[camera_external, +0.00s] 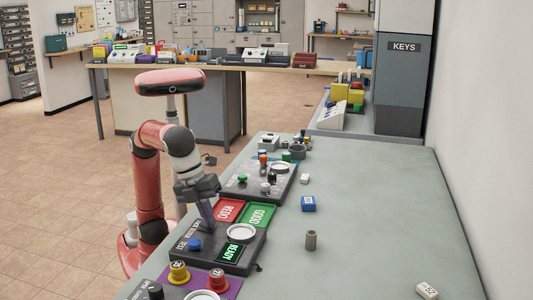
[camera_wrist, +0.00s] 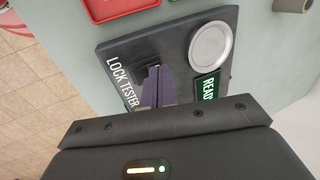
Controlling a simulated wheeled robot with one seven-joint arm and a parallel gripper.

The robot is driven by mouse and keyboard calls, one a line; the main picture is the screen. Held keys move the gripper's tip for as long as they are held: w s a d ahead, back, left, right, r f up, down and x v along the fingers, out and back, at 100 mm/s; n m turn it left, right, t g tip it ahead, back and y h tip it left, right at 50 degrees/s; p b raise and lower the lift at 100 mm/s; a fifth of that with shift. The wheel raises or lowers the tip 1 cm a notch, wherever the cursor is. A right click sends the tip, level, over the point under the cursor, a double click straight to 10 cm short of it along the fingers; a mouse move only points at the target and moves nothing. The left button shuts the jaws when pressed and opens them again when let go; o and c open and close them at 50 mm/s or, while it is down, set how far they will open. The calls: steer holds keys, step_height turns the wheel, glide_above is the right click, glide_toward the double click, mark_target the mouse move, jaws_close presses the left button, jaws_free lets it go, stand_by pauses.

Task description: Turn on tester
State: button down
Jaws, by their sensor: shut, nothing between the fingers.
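The lock tester (camera_external: 218,252) is a dark panel on the grey-green bench. It has a round silver plate (camera_external: 241,233), a blue knob (camera_external: 194,244) and a lit green READY display (camera_external: 231,253). In the wrist view the tester (camera_wrist: 190,25) fills the middle, with the plate (camera_wrist: 210,44) and the display (camera_wrist: 207,88) at right. My gripper (camera_external: 211,229) is shut and empty, pointing down at the tester between the knob and the plate. In the wrist view its fingertips (camera_wrist: 157,72) are at a small dark part by the lettering. Whether they touch it I cannot tell.
A red REDO tray (camera_external: 228,211) and a green GOOD tray (camera_external: 257,215) lie just behind the tester. Another panel (camera_external: 259,179) with coloured knobs is farther back. A purple mat (camera_external: 231,285) with yellow and red pieces is in front. A grey cylinder (camera_external: 311,240) and a blue block (camera_external: 308,204) stand at right.

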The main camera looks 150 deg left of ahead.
steer(key=shift+s+d, duration=0.15)
steer(key=shift+s+d, duration=0.4)
steer(key=shift+d, duration=0.05)
stand_by(0.3)
steer(key=p+v, duration=0.4)
steer(key=v, duration=1)
steer(key=shift+p, duration=0.3)
steer(key=shift+w+a+r, duration=0.15)
steer(key=shift+w+a, duration=0.35)
steer(key=shift+a, duration=0.05)
